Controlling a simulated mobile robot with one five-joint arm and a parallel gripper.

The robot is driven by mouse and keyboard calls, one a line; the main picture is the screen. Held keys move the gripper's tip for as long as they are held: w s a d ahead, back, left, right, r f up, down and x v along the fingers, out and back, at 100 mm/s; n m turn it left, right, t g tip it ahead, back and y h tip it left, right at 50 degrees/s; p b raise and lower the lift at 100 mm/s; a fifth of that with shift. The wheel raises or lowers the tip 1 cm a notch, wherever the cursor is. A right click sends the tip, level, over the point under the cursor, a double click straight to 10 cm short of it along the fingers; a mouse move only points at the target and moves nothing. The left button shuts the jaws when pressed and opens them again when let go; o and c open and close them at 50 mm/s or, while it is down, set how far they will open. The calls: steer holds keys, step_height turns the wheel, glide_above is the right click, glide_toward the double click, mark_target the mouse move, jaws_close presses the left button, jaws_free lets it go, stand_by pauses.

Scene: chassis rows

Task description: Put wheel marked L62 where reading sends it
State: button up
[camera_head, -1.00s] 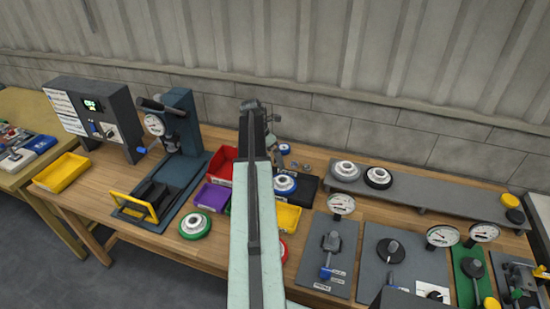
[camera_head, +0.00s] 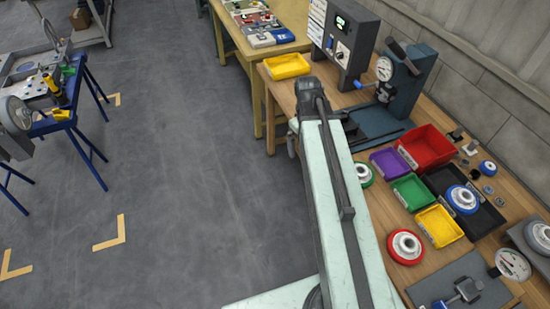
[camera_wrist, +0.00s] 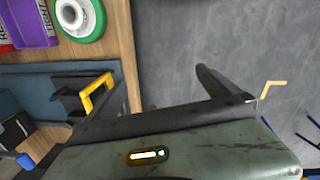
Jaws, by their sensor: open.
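No mark L62 can be read on any wheel. A green-rimmed wheel (camera_head: 364,174) lies on the bench, partly behind my arm; it also shows in the wrist view (camera_wrist: 80,16). A red-rimmed wheel (camera_head: 405,246) lies nearer on the bench. A blue-rimmed wheel (camera_head: 463,199) sits in a black tray (camera_head: 487,220). A pale wheel (camera_head: 541,236) is at the right edge. A box with a green lit display (camera_head: 340,21) stands at the back; its digits are too small to read. My gripper (camera_wrist: 150,85) is open and empty, over the bench's front edge.
Red (camera_head: 427,147), purple (camera_head: 388,163), green (camera_head: 411,193) and yellow (camera_head: 439,226) bins stand on the bench. A press with a dial (camera_head: 384,68) and a yellow tray (camera_head: 287,66) are beyond. A blue-legged table (camera_head: 75,120) is left. The floor between is clear.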

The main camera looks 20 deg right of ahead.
steer(key=s+a+m, duration=0.2)
steer(key=a+m, duration=0.1)
steer(key=a, duration=1.3)
steer(key=shift+y, duration=0.4)
